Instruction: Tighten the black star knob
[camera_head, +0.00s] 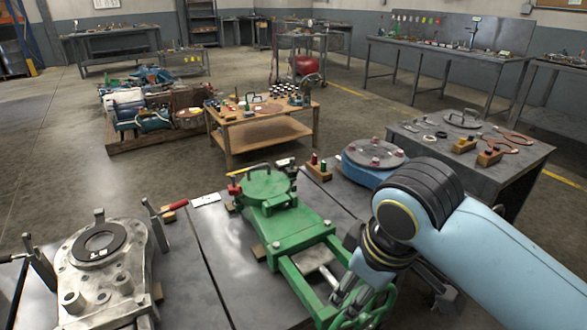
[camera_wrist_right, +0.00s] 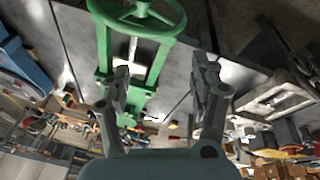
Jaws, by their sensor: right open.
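My right gripper (camera_head: 348,297) hangs over the near end of the green machine (camera_head: 278,222), close to its green handwheel. In the right wrist view the right gripper (camera_wrist_right: 160,88) has its two fingers wide apart, with nothing between them. The green handwheel (camera_wrist_right: 138,10) is at the top of that view, beyond the fingers. I cannot make out a black star knob for certain in either view; it may be too small or hidden by my right arm. My left gripper is not in view.
A grey metal fixture (camera_head: 100,262) with a dark ring stands at the left of the bench. A blue round-topped unit (camera_head: 372,163) stands behind my right arm. A wooden table (camera_head: 262,130) is farther back. The bench between fixture and green machine is mostly clear.

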